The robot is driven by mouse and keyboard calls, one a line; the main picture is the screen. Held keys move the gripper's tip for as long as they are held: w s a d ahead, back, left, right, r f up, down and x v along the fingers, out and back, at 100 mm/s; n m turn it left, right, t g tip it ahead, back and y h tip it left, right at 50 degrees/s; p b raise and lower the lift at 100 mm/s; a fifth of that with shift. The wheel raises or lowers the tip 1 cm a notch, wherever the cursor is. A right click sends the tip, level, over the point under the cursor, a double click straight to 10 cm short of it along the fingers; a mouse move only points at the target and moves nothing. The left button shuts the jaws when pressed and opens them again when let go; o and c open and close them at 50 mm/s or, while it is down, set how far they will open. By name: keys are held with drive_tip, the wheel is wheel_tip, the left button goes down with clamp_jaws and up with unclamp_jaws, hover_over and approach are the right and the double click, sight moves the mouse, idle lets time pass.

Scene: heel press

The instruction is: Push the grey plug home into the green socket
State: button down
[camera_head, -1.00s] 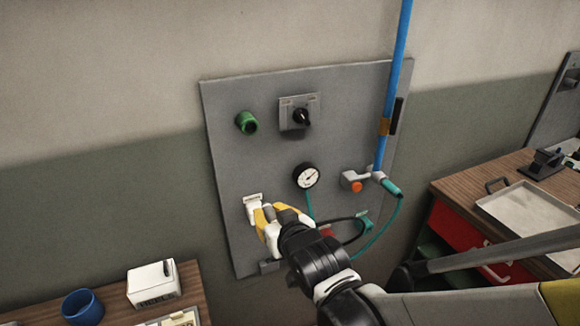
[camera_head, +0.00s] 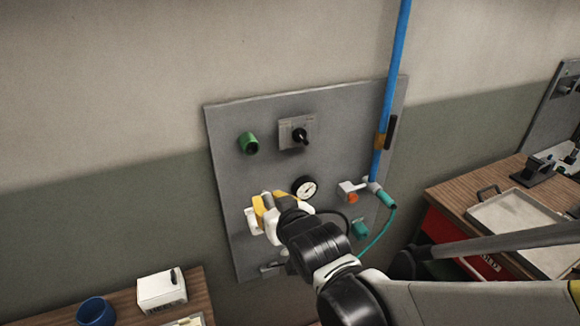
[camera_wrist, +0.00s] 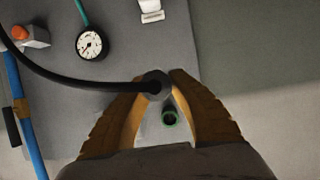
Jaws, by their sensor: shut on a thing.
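The grey plug (camera_wrist: 155,85) is held between the fingertips of my gripper (camera_wrist: 158,82), with a black cable running from it to the upper left in the wrist view. My gripper also shows in the head view (camera_head: 272,202), low on the left of the panel. The green socket (camera_head: 249,143) sits at the panel's upper left, above and apart from my gripper. In the wrist view the socket (camera_wrist: 170,117) shows between the fingers, its dark opening facing the camera. The plug's front end is hard to make out.
The grey panel (camera_head: 226,180) also bears a black rotary switch (camera_head: 301,136), a gauge (camera_head: 305,188), a white holder (camera_head: 252,222) and an orange-knobbed valve (camera_head: 352,195). A blue pipe (camera_head: 397,60) runs down its right side. A wooden bench with a tray (camera_head: 520,225) stands right.

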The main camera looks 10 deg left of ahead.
drive_tip(key=p, duration=0.7)
approach(251, 150)
drive_tip(key=shift+s+d+f, duration=0.25)
drive_tip(key=shift+s+f, duration=0.3)
drive_tip(key=shift+f, duration=0.05)
drive_tip(key=shift+s+d+f, duration=0.3)
drive_tip(key=shift+s+f, duration=0.25)
drive_tip(key=shift+w+b, duration=0.1)
drive_tip(key=shift+b, duration=0.2)
drive_tip(key=shift+w+a+b, duration=0.3)
drive_tip(key=shift+w+a, duration=0.4)
drive_tip(key=shift+w, duration=0.35)
drive_tip(key=shift+w+a+b, duration=0.25)
drive_tip(key=shift+w+a, duration=0.4)
drive_tip(key=shift+w, duration=0.4)
drive_tip(key=shift+w+a+b, duration=0.3)
drive_tip(key=shift+w+a, duration=0.1)
drive_tip(key=shift+w, duration=0.2)
drive_tip(key=shift+w+a+b, duration=0.25)
drive_tip(key=shift+w+a, duration=0.1)
drive_tip(key=shift+w, duration=0.25)
drive_tip(key=c, duration=1.2)
unclamp_jaws()
drive_tip(key=shift+w, duration=0.1)
